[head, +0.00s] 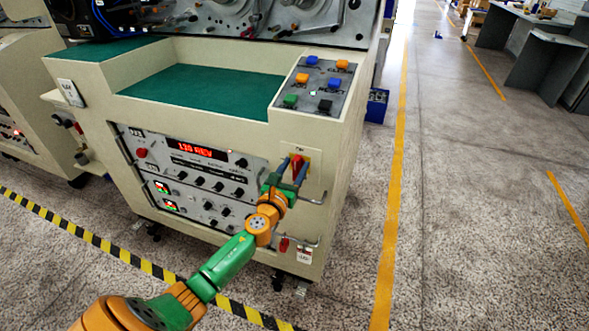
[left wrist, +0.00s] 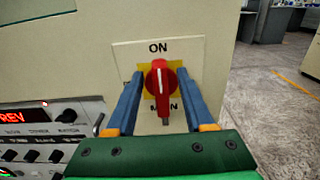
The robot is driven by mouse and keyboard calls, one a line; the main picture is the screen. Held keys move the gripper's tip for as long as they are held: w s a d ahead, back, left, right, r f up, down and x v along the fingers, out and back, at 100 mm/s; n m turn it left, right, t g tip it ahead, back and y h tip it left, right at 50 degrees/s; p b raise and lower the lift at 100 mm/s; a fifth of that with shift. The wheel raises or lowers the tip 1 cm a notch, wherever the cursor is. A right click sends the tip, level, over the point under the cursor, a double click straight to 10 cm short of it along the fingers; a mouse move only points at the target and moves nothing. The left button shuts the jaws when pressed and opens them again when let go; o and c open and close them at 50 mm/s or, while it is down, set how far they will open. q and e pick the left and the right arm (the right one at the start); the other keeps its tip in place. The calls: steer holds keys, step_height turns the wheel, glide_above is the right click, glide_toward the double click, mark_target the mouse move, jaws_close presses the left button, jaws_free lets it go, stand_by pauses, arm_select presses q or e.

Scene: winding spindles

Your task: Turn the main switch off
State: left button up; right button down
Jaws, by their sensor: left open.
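The main switch is a red rotary knob (left wrist: 160,79) on a yellow plate, with "ON" above it and a partly hidden "MAIN" below. Its handle stands upright, with a white mark at the top toward "ON". In the head view the red knob (head: 297,166) sits on the right part of the machine's front. My left gripper (left wrist: 158,76) is open, with one blue finger on each side of the knob. I cannot tell whether the fingers touch it. It also shows in the head view (head: 294,170). My right gripper is not in view.
The control panel (head: 190,188) with a red display lies left of the switch. A button box (head: 318,85) is above. Open floor lies to the right, past a yellow line (head: 393,200).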

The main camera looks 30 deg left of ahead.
arm_select(q)
jaws_close()
steer(key=shift+n, duration=0.3)
steer(key=n, duration=0.3)
steer(key=a+n+b, duration=0.1)
steer(key=n, duration=0.5)
steer(key=shift+s+a+f+b, duration=0.15)
steer(key=shift+a+f+b, duration=0.05)
steer(key=shift+f+b, duration=0.2)
steer(key=n, duration=0.4)
steer(key=shift+a+f, duration=0.15)
steer(key=shift+f, duration=0.15)
steer(key=shift+a+f+n+b, duration=0.1)
steer(key=shift+f+n+b, duration=0.05)
steer(key=shift+n, duration=0.9)
steer(key=shift+f+n+b, duration=0.15)
steer(key=shift+n, duration=1.2)
